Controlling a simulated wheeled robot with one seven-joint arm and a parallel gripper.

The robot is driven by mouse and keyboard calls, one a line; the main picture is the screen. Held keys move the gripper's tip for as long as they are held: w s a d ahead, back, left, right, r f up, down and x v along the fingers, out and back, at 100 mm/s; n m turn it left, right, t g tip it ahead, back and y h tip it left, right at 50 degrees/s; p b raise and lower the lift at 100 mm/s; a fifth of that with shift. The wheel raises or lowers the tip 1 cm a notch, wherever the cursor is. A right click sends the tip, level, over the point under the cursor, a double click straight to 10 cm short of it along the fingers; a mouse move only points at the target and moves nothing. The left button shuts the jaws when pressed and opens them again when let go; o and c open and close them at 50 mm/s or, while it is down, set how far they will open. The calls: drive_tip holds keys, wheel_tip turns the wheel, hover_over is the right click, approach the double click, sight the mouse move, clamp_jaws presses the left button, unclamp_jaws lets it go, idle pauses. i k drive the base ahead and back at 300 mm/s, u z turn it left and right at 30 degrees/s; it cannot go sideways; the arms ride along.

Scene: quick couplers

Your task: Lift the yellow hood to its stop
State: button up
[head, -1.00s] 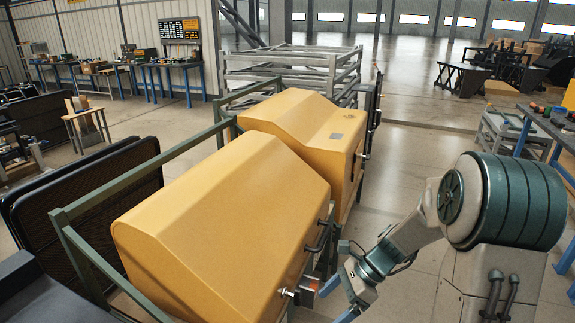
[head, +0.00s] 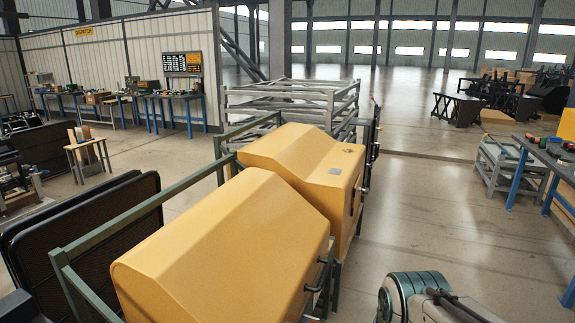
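Two yellow hoods stand one behind the other in a green-grey rail frame. The near yellow hood (head: 225,240) fills the lower middle of the head view. It looks down, with a sloped top and a black bar handle (head: 320,276) on its right face. The far yellow hood (head: 305,165) also looks down and has a small grey plate on top. Its right face carries a dark fitting. My gripper is out of view; only part of my arm shows at the bottom right. The lower part of the near hood is cut off by the picture edge.
A green rail (head: 140,215) runs along the hoods' left side, beside dark panels (head: 85,235). A grey rack (head: 290,102) stands behind the hoods. Open floor (head: 430,210) lies to the right, up to a blue-legged bench (head: 550,160) and a small grey stand.

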sight(253, 250)
drive_tip(key=u, duration=0.2)
drive_tip(key=k, duration=0.35)
drive_tip(key=z, duration=0.75)
drive_tip(key=i, duration=1.45)
drive_tip(key=u, duration=0.45)
